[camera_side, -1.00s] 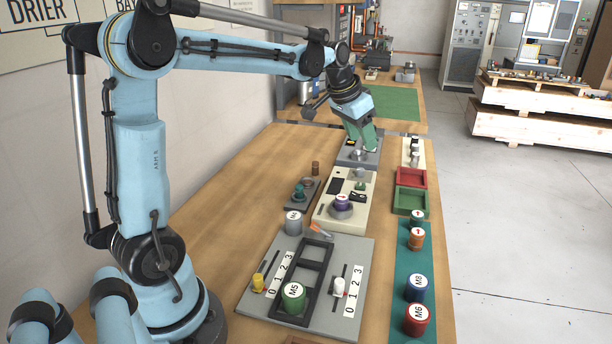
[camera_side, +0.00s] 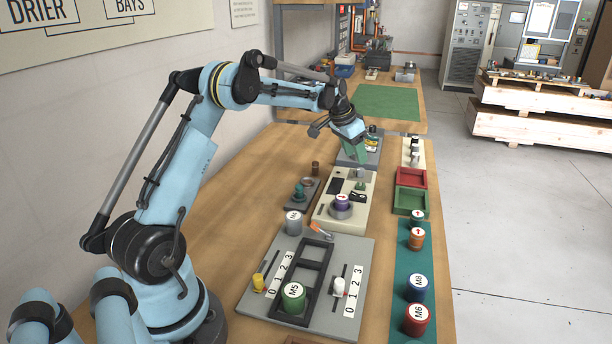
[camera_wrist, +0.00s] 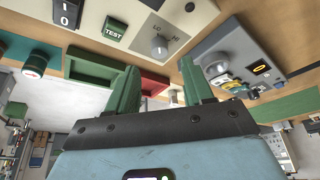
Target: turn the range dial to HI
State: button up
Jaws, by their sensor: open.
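The range dial looks to be the grey knob at the far end of the cream panel (camera_side: 326,213), close to my gripper in the side view.
A grey box (camera_wrist: 245,42) with its own knob (camera_wrist: 217,70) stands just beyond the cream panel. Red (camera_side: 410,177) and green (camera_side: 409,201) trays lie to the right. A purple-topped cylinder (camera_side: 342,203) stands on the panel's near part. Open wood lies left.

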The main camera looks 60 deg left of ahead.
aim_at(361, 170)
jog(key=shift+x, duration=2.85)
grip_shut()
jog(key=shift+m, duration=0.4)
jog(key=m+h, duration=0.2)
jog(key=m, duration=0.2)
jog(key=shift+w+a+m, duration=0.1)
jog(key=shift+m, duration=0.2)
jog(key=m+g+h, duration=0.1)
jog(key=m, duration=0.2)
jog(key=shift+w+m, duration=0.1)
jog(key=shift+m, duration=0.3)
jog(key=shift+m+g+h, duration=0.3)
jog(key=shift+m, duration=0.3)
